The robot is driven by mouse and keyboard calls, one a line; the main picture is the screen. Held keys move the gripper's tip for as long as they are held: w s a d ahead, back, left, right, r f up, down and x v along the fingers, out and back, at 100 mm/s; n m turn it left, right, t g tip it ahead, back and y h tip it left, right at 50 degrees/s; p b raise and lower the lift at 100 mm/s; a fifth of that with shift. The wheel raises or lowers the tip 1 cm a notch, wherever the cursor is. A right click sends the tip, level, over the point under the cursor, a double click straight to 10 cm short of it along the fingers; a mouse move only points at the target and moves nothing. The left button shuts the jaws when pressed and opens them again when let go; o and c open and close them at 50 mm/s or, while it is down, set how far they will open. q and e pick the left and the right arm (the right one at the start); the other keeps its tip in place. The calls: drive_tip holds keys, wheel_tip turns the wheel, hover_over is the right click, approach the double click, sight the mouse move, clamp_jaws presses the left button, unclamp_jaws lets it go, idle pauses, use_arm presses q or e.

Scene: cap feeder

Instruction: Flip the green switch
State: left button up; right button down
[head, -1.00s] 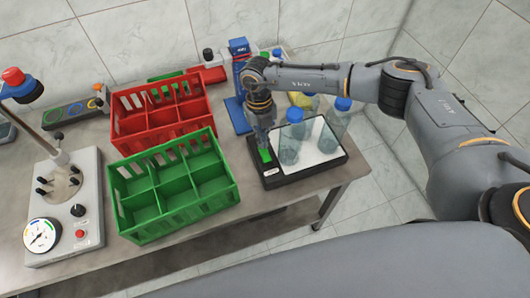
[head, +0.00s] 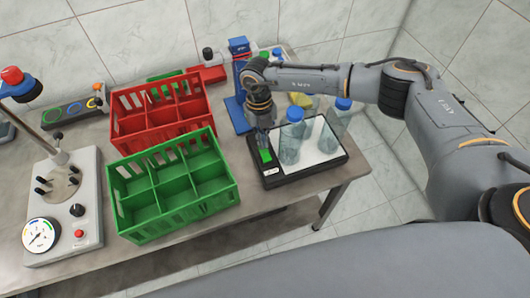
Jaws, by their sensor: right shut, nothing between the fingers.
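The green switch (head: 265,156) sits on the left part of a black flat device (head: 270,181) with a white top, near the right end of the table. My right gripper (head: 264,140) is shut and empty, pointing down just above the switch. I cannot tell whether its fingertips touch the switch. My left gripper does not show in the head view.
Clear bottles with blue caps (head: 291,140) stand on the white plate just right of my gripper. A green crate (head: 170,190) and a red crate (head: 150,118) stand to the left. A blue stand (head: 240,60) is behind. A gauge machine (head: 62,215) stands far left.

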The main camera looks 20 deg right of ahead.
drive_tip(key=shift+f+b, duration=0.65)
drive_tip(key=shift+f, duration=0.2)
idle(0.3)
drive_tip(key=shift+r+p, duration=2.55)
drive_tip(key=shift+r, duration=1.05)
drive_tip(key=shift+f, duration=0.1)
